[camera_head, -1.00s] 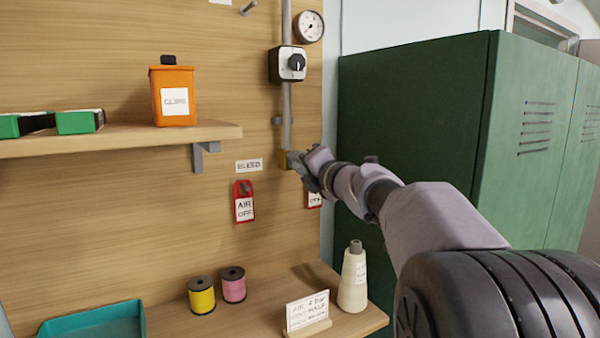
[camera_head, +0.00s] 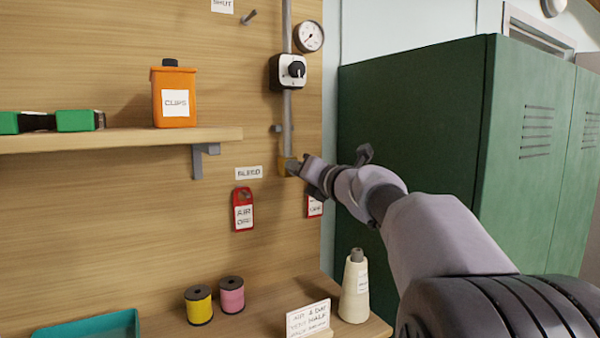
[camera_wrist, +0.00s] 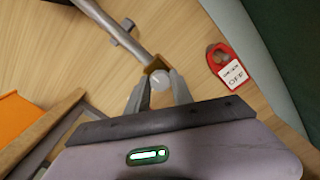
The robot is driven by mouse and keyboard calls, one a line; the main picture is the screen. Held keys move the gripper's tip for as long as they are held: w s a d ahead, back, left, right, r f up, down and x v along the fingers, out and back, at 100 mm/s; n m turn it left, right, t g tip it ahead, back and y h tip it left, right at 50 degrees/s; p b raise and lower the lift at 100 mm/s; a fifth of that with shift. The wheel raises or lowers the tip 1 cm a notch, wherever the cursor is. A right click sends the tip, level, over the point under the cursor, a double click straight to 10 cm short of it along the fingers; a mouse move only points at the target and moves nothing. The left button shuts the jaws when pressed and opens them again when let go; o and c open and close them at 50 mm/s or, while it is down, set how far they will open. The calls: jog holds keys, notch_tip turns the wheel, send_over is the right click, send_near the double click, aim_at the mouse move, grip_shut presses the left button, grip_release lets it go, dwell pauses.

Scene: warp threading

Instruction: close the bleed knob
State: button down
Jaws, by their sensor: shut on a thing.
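The bleed knob (camera_wrist: 160,79) shows in the wrist view as a small pale round knob on a brass fitting (camera_wrist: 153,64) at the end of the grey pipe (camera_wrist: 112,28). My gripper (camera_wrist: 161,90) is shut on the knob, one finger on either side. In the head view my gripper (camera_head: 297,168) reaches the brass fitting (camera_head: 284,166) at the pipe's lower end, and the knob is hidden behind the fingers. A "BLEED" label (camera_head: 249,172) is on the board left of the fitting.
A red "AIR OFF" tag (camera_head: 243,210) hangs left of the fitting, and another red tag (camera_head: 314,206) to its right. A black rotary switch (camera_head: 289,71) and a gauge (camera_head: 309,36) are above. A wooden shelf (camera_head: 120,138) is at left, a green locker (camera_head: 420,110) at right.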

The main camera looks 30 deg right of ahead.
jog(key=c, duration=1.1)
grip_release()
jog(key=shift+s, duration=0.1)
jog(key=s, duration=1.1)
jog(key=s+p, duration=0.1)
jog(key=s, duration=0.5)
jog(key=shift+s+d, duration=0.15)
jog(key=shift+d, duration=0.15)
